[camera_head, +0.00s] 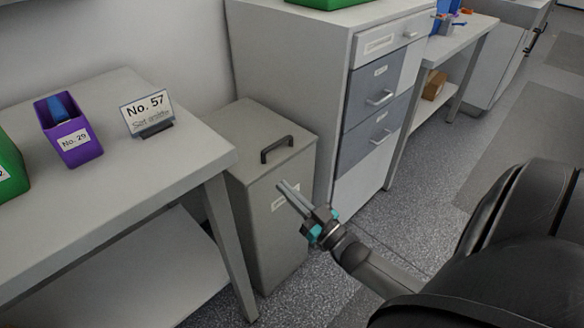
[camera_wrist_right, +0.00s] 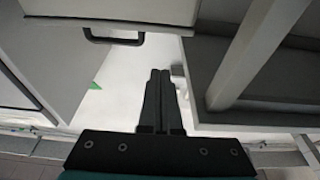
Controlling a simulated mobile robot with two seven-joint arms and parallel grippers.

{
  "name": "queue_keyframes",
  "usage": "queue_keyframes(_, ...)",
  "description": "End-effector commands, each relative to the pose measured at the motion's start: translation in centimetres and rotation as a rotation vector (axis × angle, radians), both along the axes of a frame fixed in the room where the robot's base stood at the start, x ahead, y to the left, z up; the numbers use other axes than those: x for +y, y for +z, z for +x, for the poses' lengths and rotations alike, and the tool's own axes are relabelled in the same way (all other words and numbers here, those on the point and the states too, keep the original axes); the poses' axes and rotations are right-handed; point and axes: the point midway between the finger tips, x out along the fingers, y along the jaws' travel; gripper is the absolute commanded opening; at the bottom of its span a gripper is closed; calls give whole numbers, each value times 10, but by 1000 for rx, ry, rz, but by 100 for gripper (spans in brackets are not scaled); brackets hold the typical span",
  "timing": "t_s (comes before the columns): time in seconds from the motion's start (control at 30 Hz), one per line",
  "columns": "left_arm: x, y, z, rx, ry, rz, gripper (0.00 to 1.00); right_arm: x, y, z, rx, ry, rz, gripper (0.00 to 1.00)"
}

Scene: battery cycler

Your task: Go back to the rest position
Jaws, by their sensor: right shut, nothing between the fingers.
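My right gripper (camera_head: 293,196) is shut and empty. In the head view it hangs in the air in front of the grey lidded bin, with its fingers pointing up and to the left. Its two fingers lie side by side in the right wrist view (camera_wrist_right: 160,75). My left gripper is not in view.
A grey bin (camera_head: 262,230) with a black handle (camera_head: 277,148) stands between a table (camera_head: 75,215) and a drawer cabinet (camera_head: 338,120). The table holds a purple bin (camera_head: 75,145), a green bin (camera_head: 10,170) and a "No. 57" sign (camera_head: 147,110). Open floor (camera_head: 430,200) lies right of the cabinet.

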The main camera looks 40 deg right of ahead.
Motion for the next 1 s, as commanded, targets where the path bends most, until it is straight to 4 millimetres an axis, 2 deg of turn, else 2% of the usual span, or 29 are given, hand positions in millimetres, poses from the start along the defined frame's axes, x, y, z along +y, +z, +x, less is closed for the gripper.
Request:
queue_keyframes(0.13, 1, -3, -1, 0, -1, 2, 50, -1, -4, -11, 0, -1, 0, 0)
queue_keyframes(0.37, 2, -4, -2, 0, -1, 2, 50, -1, -5, -13, 0, -1, 0, 0)
queue_keyframes(0.47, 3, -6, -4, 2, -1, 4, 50, -1, -16, -14, 41, -11, -1, 0)
queue_keyframes(0.57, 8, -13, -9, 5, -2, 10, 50, 2, -52, -18, 175, -40, -9, 0)
queue_keyframes(0.67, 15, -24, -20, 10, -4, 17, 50, 9, -113, -36, 400, -77, -30, 0)
queue_keyframes(0.7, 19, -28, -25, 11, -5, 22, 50, 13, -140, -48, 505, -88, -43, 0)
queue_keyframes(0.77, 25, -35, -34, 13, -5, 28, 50, 21, -180, -71, 664, -98, -66, 0)
queue_keyframes(0.8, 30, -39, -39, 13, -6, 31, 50, 28, -204, -89, 768, -98, -83, 0)
queue_keyframes(0.87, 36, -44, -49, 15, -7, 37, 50, 38, -237, -120, 922, -95, -111, 0)
queue_keyframes(0.9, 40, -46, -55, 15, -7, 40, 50, 45, -256, -143, 1022, -88, -130, 0)
queue_keyframes(1.0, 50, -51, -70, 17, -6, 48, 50, 62, -292, -199, 1247, -61, -183, 0)
